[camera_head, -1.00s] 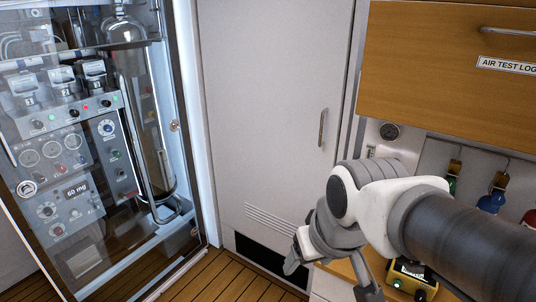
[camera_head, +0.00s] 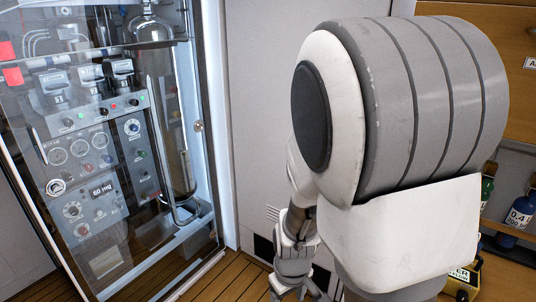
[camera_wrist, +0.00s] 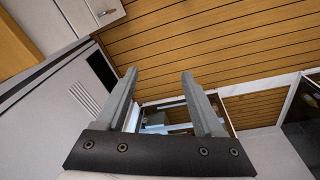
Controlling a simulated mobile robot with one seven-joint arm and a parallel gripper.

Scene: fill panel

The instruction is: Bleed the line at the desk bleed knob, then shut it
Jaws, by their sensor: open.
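My gripper (camera_wrist: 160,95) is open and empty in the wrist view, its two fingers apart over the wooden floor and the foot of the glass cabinet. In the head view my gripper (camera_head: 296,288) is low in the middle, partly cut off by the bottom edge, in front of the white door. The desk bleed knob cannot be made out in either view; my own arm covers much of the right side, where part of the desk area shows.
A glass-fronted cabinet (camera_head: 205,160) with gauges, knobs and a metal cylinder stands at left. Blue (camera_head: 519,216) and green (camera_head: 486,189) bottles stand at right, above a small yellow device (camera_head: 462,280). The plank floor (camera_head: 215,280) is clear between cabinet and arm.

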